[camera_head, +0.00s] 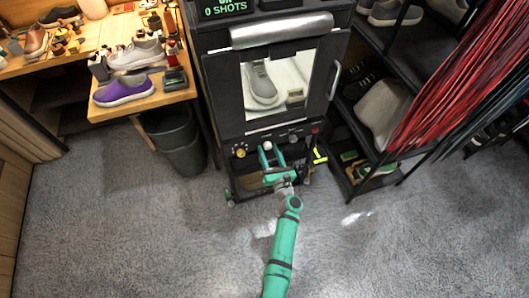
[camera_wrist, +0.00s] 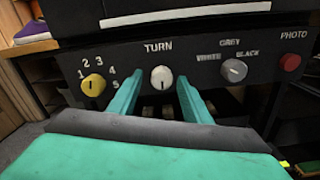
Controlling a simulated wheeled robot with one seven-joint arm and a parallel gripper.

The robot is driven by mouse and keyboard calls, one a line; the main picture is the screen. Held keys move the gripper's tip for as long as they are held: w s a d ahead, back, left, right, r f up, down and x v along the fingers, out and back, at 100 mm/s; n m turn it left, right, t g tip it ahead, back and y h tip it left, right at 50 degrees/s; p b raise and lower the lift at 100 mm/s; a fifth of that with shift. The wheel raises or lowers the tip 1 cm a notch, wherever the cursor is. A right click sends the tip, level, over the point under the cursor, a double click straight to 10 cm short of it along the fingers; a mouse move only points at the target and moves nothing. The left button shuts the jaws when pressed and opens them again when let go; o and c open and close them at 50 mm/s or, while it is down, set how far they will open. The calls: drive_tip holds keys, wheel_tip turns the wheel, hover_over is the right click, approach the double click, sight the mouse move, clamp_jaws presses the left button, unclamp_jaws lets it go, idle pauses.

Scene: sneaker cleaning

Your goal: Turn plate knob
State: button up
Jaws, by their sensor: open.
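The machine's front panel shows in the wrist view with a white knob (camera_wrist: 161,79) under the word TURN. Its pointer mark stands about upright. My gripper (camera_wrist: 156,92) is open, with one teal finger to the left and one to the right of the white knob, and the knob shows between them. I cannot tell whether the fingers touch it. In the head view my gripper (camera_head: 271,150) is at the panel, around the white knob (camera_head: 267,146). Behind the machine's window a light grey sneaker (camera_head: 262,84) stands upright on a white surface.
A yellow numbered knob (camera_wrist: 93,85) is left of the TURN knob. A grey knob (camera_wrist: 234,70) and a red PHOTO button (camera_wrist: 290,62) are to the right. A wooden table (camera_head: 150,106) with shoes stands left, a dark bin (camera_head: 183,158) below it, shoe shelves right. The floor in front is clear.

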drive_tip(key=v, duration=1.1)
drive_tip(key=shift+a, duration=0.15)
